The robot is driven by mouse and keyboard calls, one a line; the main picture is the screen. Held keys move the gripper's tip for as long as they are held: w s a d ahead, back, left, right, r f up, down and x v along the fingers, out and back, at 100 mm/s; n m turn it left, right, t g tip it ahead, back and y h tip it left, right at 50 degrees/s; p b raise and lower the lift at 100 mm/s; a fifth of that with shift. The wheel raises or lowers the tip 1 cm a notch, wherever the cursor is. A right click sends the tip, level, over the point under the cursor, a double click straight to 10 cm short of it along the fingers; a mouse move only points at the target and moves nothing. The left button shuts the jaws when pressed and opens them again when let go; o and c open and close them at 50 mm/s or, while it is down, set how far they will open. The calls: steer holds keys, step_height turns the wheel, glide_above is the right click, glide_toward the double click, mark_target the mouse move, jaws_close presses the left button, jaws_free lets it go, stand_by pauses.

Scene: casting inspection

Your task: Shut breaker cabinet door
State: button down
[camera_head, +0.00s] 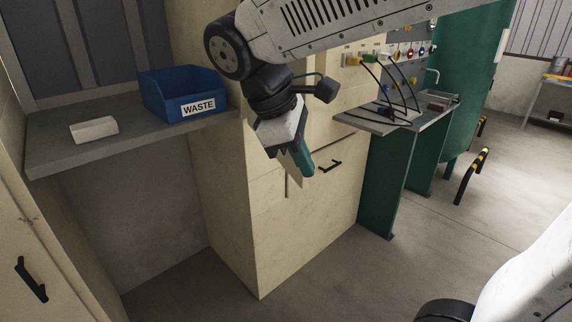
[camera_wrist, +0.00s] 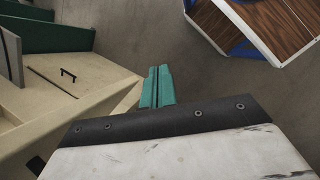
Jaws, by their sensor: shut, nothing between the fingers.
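A beige cabinet (camera_head: 235,215) stands in the middle of the head view. Its front has a small black bar handle (camera_head: 330,165), partly beside my arm. The same kind of handle shows on a beige surface in the wrist view (camera_wrist: 68,74). Another beige panel (camera_head: 45,235) with a black handle (camera_head: 31,279) is at the lower left. I cannot tell which is the breaker cabinet door, or how far any door is open. My gripper (camera_head: 303,164) has green fingers, shut and empty, in front of the middle cabinet. The fingers also show together in the wrist view (camera_wrist: 158,72).
A grey shelf (camera_head: 60,155) holds a blue WASTE bin (camera_head: 165,85) and a white block (camera_head: 94,128). A bench on green legs (camera_head: 385,195) with cables stands to the right of the cabinet. A wood-patterned panel (camera_wrist: 255,28) shows in the wrist view. Right-hand floor is mostly open.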

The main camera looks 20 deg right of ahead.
steer(key=w+a+n+h, duration=0.4)
steer(key=w+a+n, duration=0.3)
steer(key=w+a, duration=0.25)
glide_toward(299, 174)
steer(key=shift+t, duration=0.4)
steer(key=x, duration=0.5)
steer(key=shift+s+a+f, duration=0.15)
steer(key=shift+s+f, duration=0.05)
steer(key=shift+f, duration=0.3)
steer(key=shift+d, duration=0.45)
